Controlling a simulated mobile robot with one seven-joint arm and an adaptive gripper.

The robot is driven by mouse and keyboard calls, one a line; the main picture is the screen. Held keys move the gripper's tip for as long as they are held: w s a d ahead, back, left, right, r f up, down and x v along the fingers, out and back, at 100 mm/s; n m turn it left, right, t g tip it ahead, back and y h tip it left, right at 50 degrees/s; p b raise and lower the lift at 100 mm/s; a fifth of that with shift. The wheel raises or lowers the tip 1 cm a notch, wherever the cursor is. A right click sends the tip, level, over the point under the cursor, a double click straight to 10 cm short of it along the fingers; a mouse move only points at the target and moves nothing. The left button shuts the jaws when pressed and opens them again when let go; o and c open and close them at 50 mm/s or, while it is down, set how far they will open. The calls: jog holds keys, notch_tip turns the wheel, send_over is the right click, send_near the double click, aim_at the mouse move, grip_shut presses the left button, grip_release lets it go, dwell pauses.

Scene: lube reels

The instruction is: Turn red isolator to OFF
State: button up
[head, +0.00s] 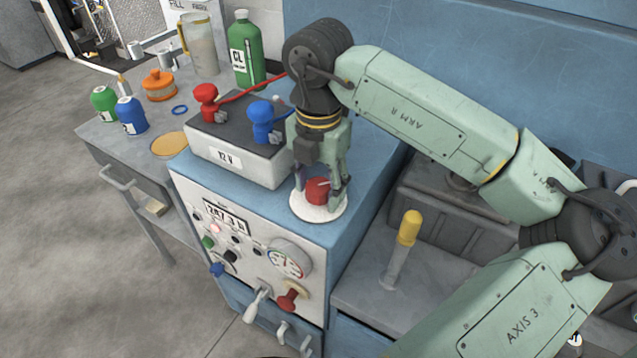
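A red knob (318,191) with a pale mark on it sits on a round white base (320,211) on top of the blue cabinet. It looks like the red isolator. My gripper (320,184) points down over it, with its fingers spread to either side of the knob. I cannot tell whether the fingers touch it. The fingers hide part of the knob. Another red handle (291,297) sticks out low on the cabinet's white front panel.
A 12 V battery (237,158) with red and blue terminal clamps stands left of my gripper. A green bottle (244,50) stands behind it. A yellow-topped lever (409,228) rises at the right. Small bottles stand on the grey bench (105,132).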

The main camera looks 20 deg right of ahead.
jog(key=c, duration=0.8)
jog(key=shift+f+b, duration=0.1)
jog(key=shift+b, duration=0.3)
jog(key=shift+f+n+b, duration=0.15)
jog(key=shift+n+b, duration=0.85)
jog(key=shift+b, duration=0.15)
jog(key=n+b, duration=0.3)
jog(key=shift+n, duration=0.3)
jog(key=n+b, duration=0.3)
jog(key=n, duration=0.5)
jog(key=n+b, duration=0.1)
jog(key=n, duration=0.3)
jog(key=shift+r+b, duration=0.25)
jog(key=shift+b, duration=0.1)
jog(key=shift+n, duration=0.3)
